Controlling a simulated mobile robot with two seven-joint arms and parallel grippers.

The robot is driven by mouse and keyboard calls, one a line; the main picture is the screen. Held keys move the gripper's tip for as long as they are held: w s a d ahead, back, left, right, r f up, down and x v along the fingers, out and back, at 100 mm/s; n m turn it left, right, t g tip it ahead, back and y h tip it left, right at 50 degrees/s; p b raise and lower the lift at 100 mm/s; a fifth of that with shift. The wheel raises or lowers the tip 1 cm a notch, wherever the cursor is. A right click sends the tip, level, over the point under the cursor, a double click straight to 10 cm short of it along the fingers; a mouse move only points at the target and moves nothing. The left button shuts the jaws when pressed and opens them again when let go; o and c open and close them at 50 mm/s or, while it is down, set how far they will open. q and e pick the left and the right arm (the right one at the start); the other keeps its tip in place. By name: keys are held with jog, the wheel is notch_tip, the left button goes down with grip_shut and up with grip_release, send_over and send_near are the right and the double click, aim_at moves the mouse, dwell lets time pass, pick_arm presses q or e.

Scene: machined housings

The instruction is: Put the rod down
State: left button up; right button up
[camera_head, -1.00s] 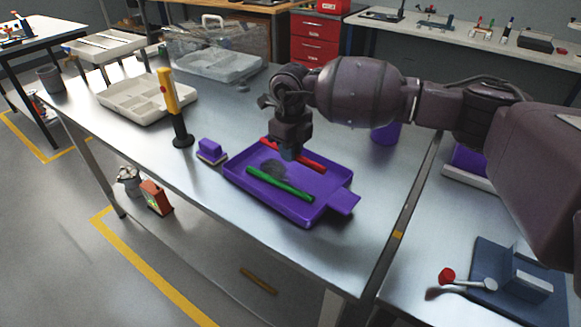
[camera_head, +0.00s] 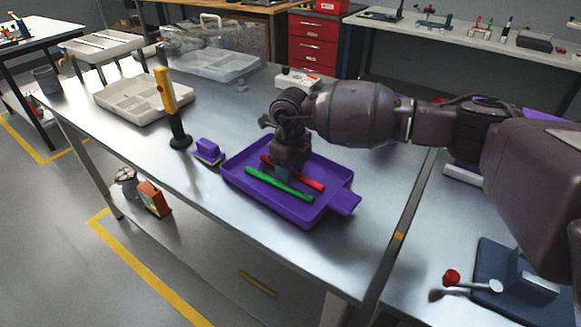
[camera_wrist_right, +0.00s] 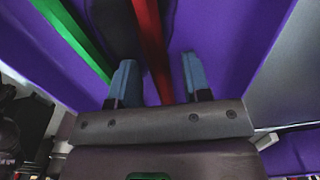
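A red rod (camera_head: 312,183) lies in the purple tray (camera_head: 340,205), roughly parallel to a green rod (camera_head: 280,184) that lies nearer the front. My right gripper (camera_head: 283,178) is low over the tray at the red rod and hides part of it. In the right wrist view, its two blue fingertips (camera_wrist_right: 158,80) stand apart, with a gap on both sides of the red rod (camera_wrist_right: 152,45) between them. The green rod (camera_wrist_right: 75,38) is to the left there, outside the fingers. My left gripper is not in view.
A purple block on a base (camera_head: 208,151) and a yellow-and-black upright tool (camera_head: 171,105) stand left of the tray. A white compartment tray (camera_head: 140,115) is farther back. The table front is clear. A blue fixture (camera_head: 515,285) stands at lower right.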

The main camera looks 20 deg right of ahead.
jog(key=shift+r, duration=0.25)
notch_tip(320, 180, up, 12)
jog(key=p, duration=0.2)
dwell(0.4)
jog(key=shift+f, duration=0.1)
